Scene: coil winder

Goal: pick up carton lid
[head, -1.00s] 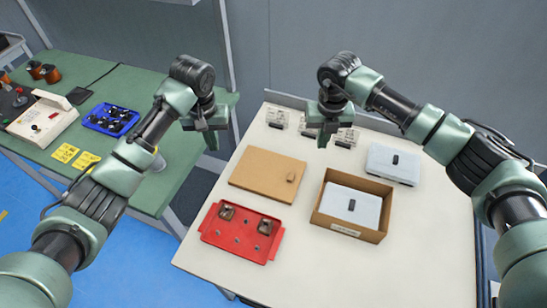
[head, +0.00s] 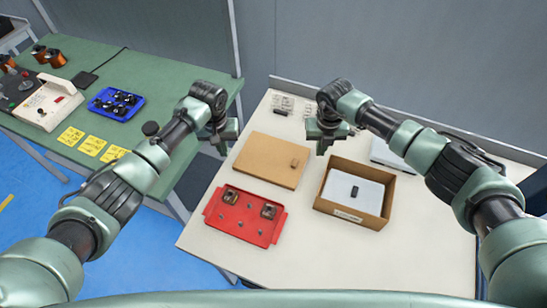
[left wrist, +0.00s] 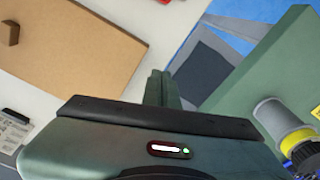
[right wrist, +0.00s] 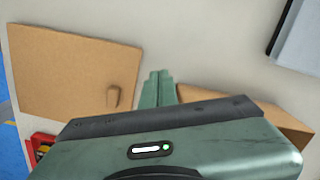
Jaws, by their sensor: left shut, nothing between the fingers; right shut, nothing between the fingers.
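The carton lid (head: 268,160) is a flat brown board with a small raised tab (head: 294,162) near its right edge. It lies on the white table, and also shows in the left wrist view (left wrist: 75,50) and the right wrist view (right wrist: 70,75). My left gripper (head: 222,150) is shut and empty, up and to the left of the lid. My right gripper (head: 320,150) is shut and empty, above the table to the right of the lid. Neither gripper touches the lid. The open carton (head: 383,207) holds a white box (head: 343,190) with a black piece on top.
A red tray (head: 240,228) with metal parts lies in front of the lid. Another white box (head: 385,153) is partly hidden behind my right arm. Small metal parts (head: 283,104) stand at the table's back. A green bench (head: 150,85) with a blue tray (head: 115,103) is at left.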

